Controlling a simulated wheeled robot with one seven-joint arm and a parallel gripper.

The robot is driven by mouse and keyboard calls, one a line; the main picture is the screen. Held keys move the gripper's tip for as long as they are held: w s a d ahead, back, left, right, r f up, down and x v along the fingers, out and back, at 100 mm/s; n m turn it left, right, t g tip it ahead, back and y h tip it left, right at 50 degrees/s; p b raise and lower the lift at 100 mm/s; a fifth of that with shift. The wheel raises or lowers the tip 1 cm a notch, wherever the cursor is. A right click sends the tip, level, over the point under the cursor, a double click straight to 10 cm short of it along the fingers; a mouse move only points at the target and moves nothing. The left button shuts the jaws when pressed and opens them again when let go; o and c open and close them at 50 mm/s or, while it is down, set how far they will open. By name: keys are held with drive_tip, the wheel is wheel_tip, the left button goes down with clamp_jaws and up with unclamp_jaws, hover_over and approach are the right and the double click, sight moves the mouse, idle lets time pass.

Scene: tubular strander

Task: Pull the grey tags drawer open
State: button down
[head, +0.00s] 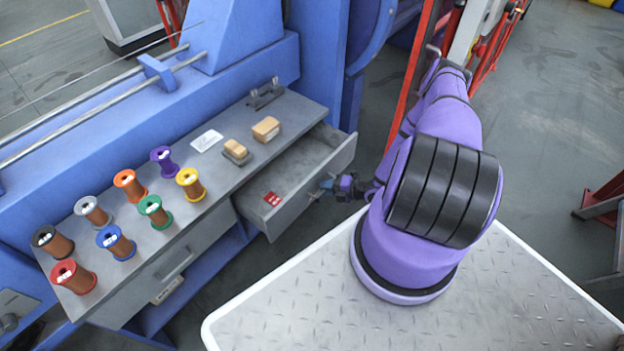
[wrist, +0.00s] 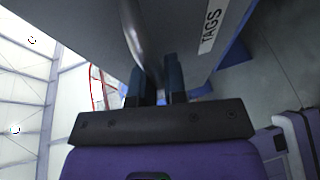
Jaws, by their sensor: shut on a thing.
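The grey tags drawer (head: 308,186) stands out from under the right end of the grey bench top in the head view, and I see into it. A red and white tag piece (head: 272,198) lies inside near its left end. In the wrist view the drawer front (wrist: 95,30) carries a white label reading TAGS (wrist: 211,29). My gripper (head: 326,187) is at the middle of the drawer front. In the wrist view its two dark fingers (wrist: 157,80) are shut on the pale curved drawer handle (wrist: 133,30).
Several coloured spools (head: 154,210) stand on the bench top (head: 207,165), with two tan blocks (head: 266,129) near its right end. A second closed drawer (head: 160,275) is at the lower left. My white tread-plate base is close in front.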

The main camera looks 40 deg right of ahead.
drive_tip(key=shift+s+d, duration=0.25)
drive_tip(key=shift+s, duration=0.75)
drive_tip(key=shift+s+d, duration=0.25)
drive_tip(key=shift+s, duration=0.7)
drive_tip(key=c, duration=1.2)
unclamp_jaws()
drive_tip(key=v, duration=1)
drive_tip(key=shift+s+d, duration=0.25)
drive_tip(key=shift+d, duration=0.05)
drive_tip(key=shift+r, duration=0.15)
